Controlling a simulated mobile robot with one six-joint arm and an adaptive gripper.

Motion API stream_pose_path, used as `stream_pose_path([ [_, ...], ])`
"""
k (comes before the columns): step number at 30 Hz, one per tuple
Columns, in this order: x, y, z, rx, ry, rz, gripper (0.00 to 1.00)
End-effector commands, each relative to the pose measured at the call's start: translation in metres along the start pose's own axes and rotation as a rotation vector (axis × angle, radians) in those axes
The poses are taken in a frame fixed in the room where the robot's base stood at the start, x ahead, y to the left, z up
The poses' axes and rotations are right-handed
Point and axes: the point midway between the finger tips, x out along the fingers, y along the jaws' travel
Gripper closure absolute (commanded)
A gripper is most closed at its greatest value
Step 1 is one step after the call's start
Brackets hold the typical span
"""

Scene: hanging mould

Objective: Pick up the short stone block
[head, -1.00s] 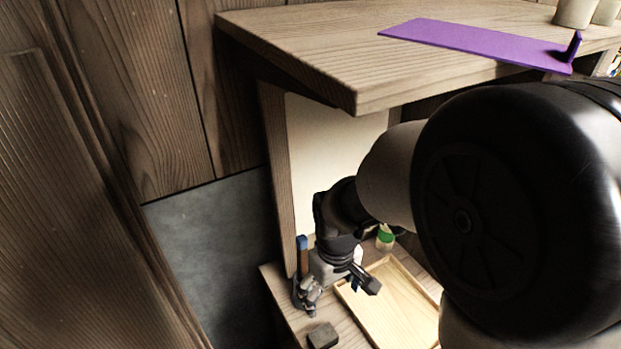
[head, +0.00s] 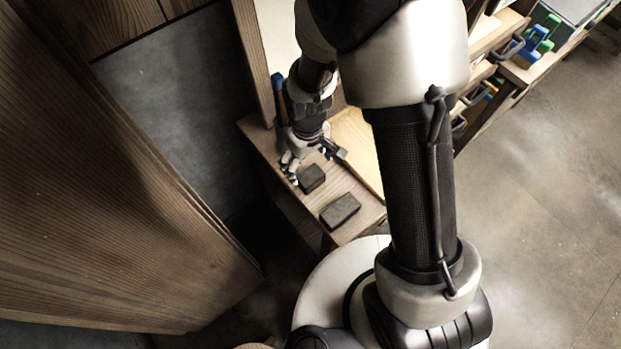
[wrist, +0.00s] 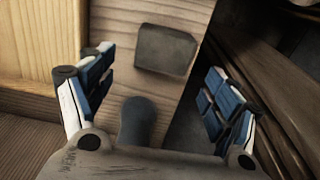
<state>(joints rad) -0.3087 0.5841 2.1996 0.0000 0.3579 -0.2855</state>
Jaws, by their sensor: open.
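The short stone block (head: 312,178) is a small dark grey block lying on the wooden bench top. A longer dark grey block (head: 340,210) lies nearer to my base. My gripper (head: 314,164) is over the bench, just beyond the short block, with its fingers spread. In the wrist view my gripper (wrist: 158,90) is open, with blue-grey pads on both sides. A grey block (wrist: 165,50), seemingly the short one, lies ahead of the gap between the fingers. No block is gripped. My arm hides part of the bench in the head view.
A light wooden tray (head: 357,140) lies right of the gripper; its edge shows left in the wrist view (wrist: 40,45). A blue-topped upright tool (head: 278,88) stands close behind the gripper. The bench edge drops into a dark gap.

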Motion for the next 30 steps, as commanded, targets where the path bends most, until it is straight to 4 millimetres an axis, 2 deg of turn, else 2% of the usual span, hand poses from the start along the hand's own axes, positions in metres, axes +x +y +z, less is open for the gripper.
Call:
stream_pose_path([
  [5,0.013,-0.001,0.005,0.000,-0.002,0.000,0.18],
  [9,0.035,-0.002,0.013,0.000,-0.003,-0.001,0.18],
  [13,0.051,-0.002,0.012,0.000,-0.001,0.000,0.18],
  [20,0.052,-0.002,0.012,0.000,0.000,0.000,0.18],
  [30,0.052,-0.002,0.012,0.000,0.000,0.000,0.40],
])
